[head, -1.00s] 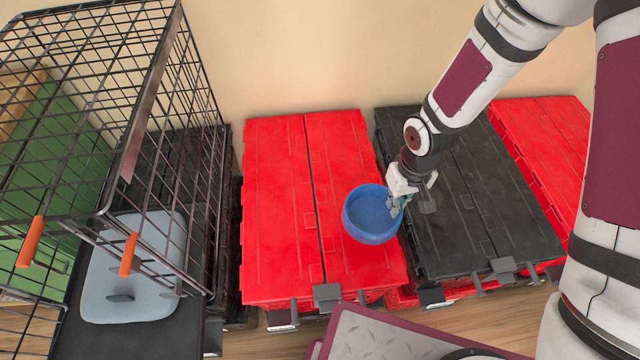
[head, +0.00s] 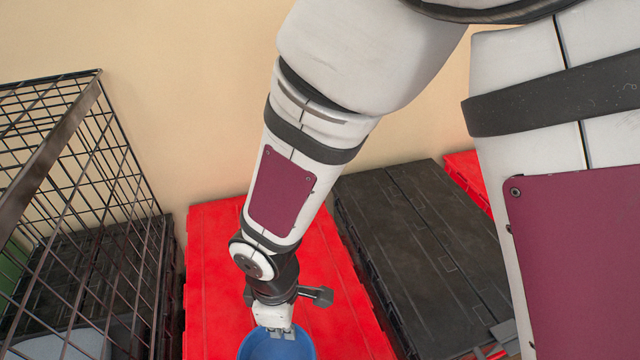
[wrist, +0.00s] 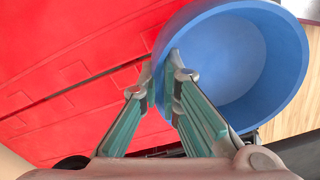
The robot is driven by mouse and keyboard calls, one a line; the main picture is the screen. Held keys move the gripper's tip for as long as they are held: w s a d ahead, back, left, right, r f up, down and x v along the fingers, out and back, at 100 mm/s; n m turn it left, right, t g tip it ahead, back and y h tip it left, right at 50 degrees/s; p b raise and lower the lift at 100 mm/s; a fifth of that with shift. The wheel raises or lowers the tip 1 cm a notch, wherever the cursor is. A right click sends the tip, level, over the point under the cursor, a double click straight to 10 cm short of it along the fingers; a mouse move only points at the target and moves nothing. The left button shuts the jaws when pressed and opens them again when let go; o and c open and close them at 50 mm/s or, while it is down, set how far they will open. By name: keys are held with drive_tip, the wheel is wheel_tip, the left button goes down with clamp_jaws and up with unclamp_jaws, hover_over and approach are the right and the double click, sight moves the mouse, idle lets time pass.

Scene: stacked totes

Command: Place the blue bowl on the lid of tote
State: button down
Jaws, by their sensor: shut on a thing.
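The blue bowl (head: 277,346) is at the bottom edge of the head view, partly cut off, in front of the red tote lid (head: 215,262). In the wrist view the bowl (wrist: 225,60) is upright or nearly so, with its near wall between the two fingers. My gripper (head: 281,334) is shut on the bowl's rim; its fingers (wrist: 172,90) also show in the wrist view. The red lid (wrist: 60,50) lies below and left of the bowl. Whether the bowl touches the lid I cannot tell.
A black-lidded tote (head: 420,255) stands right of the red one, with another red tote (head: 468,175) beyond it. A black wire cage (head: 110,200) stands at the left. The wall is behind. Wood floor (wrist: 285,118) shows beside the bowl in the wrist view.

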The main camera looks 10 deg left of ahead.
drive_tip(key=w, duration=0.3)
drive_tip(key=w+d, duration=0.1)
drive_tip(key=w, duration=0.2)
drive_tip(key=w+f, duration=0.1)
drive_tip(key=w, duration=0.2)
drive_tip(key=shift+w+d+b, duration=0.25)
drive_tip(key=shift+w+b, duration=0.05)
drive_tip(key=shift+w, duration=0.05)
drive_tip(key=shift+w+f+b, duration=0.15)
drive_tip(key=shift+f+b, duration=0.35)
drive_tip(key=shift+f, duration=1.25)
drive_tip(key=shift+f, duration=0.2)
drive_tip(key=c, duration=1.8)
unclamp_jaws()
wheel_tip(320, 180, up, 12)
drive_tip(key=p, duration=0.3)
drive_tip(key=shift+r, duration=0.2)
drive_tip(key=shift+d, duration=0.1)
